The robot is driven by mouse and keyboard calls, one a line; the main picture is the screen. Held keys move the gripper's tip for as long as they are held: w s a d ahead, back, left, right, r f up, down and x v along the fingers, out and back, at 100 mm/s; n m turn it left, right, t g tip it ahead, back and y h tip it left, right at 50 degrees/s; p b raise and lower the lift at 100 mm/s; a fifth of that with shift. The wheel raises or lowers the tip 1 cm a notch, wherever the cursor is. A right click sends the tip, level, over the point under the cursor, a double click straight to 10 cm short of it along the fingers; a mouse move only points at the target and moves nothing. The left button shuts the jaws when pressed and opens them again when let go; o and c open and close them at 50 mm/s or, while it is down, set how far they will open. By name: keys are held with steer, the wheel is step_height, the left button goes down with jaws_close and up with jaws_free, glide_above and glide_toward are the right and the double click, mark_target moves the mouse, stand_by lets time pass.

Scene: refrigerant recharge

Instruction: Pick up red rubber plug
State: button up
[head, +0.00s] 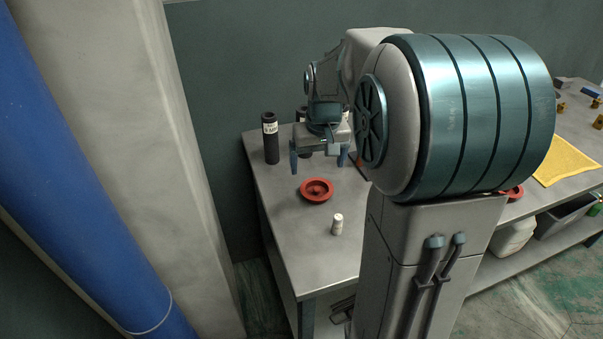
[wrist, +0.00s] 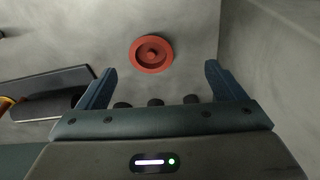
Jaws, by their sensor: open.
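The red rubber plug (head: 317,190) is a round red disc with a raised centre, lying flat on the grey table. In the wrist view the plug (wrist: 151,54) is seen beyond the fingertips, near the middle of the gap between them. My gripper (head: 319,164) is open and empty above the table, behind the plug in the head view. In the wrist view its two blue fingers (wrist: 160,78) stand wide apart, and neither touches the plug.
A black labelled cylinder (head: 270,138) stands left of my gripper, with another dark one partly hidden behind it. A small white bottle (head: 337,224) stands in front of the plug. A yellow cloth (head: 566,160) lies on the right. My arm hides the middle of the table.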

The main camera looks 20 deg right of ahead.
steer(key=w+d+f, duration=0.2)
steer(key=w+d, duration=0.1)
steer(key=w, duration=0.1)
glide_above(317, 189)
steer(key=s, duration=0.2)
step_height(317, 189, down, 8)
steer(key=shift+w+a+f, duration=0.1)
steer(key=shift+a, duration=0.05)
steer(key=shift+w+f+p, duration=0.15)
steer(key=shift+w+f, duration=0.1)
steer(key=shift+f, duration=0.6)
steer(key=shift+w+f+p, duration=0.1)
steer(key=shift+w+f, duration=0.2)
steer(key=shift+f, duration=0.5)
steer(key=shift+w+f+p, duration=0.15)
steer(key=shift+w+f, duration=0.1)
steer(key=shift+f, duration=0.6)
steer(key=c, duration=0.8)
